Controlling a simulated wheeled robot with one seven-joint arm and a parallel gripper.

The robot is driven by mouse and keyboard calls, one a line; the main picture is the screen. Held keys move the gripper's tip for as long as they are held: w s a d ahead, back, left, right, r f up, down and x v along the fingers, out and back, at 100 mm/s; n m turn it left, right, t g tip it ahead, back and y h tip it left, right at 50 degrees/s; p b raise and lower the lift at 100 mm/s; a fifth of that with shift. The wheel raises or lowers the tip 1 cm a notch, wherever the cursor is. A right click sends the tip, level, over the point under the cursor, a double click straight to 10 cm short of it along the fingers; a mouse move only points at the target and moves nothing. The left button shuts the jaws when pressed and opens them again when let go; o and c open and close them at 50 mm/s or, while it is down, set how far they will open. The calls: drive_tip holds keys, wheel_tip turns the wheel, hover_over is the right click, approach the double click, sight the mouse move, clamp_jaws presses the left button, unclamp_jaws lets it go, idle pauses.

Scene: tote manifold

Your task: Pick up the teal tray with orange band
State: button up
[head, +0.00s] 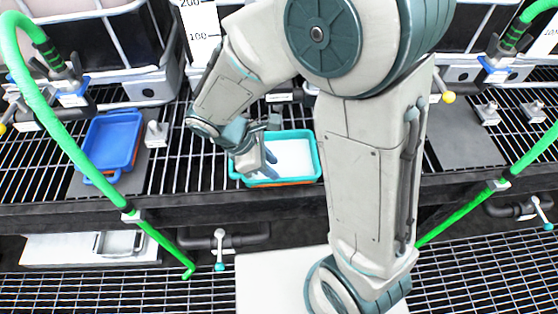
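The teal tray with orange band (293,158) sits on the black slatted rack in the middle of the head view. It has a teal rim, a white inside and an orange band low on its outside. My gripper (268,173) points down at the tray's left part, with its fingertips over or at the near left rim. The fingers overlap in this view, so I cannot tell whether they are open or shut, or whether they touch the tray. The tray's far left corner is hidden behind my wrist.
A blue tray (112,142) sits on the rack at the left. Green hoses (62,133) hang at both sides. Large white containers (100,42) stand behind the rack. A dark plate (463,140) to the right is bare. A metal pan (120,243) lies below.

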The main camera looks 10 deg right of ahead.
drive_tip(key=shift+a+b+x, duration=0.15)
drive_tip(key=shift+b+x, duration=0.05)
drive_tip(key=shift+x, duration=1.55)
drive_tip(key=shift+a+b+x, duration=0.15)
drive_tip(key=shift+b+x, duration=0.05)
drive_tip(key=shift+x, duration=1.5)
drive_tip(key=shift+s+f, duration=0.1)
drive_tip(key=shift+f, duration=0.05)
clamp_jaws()
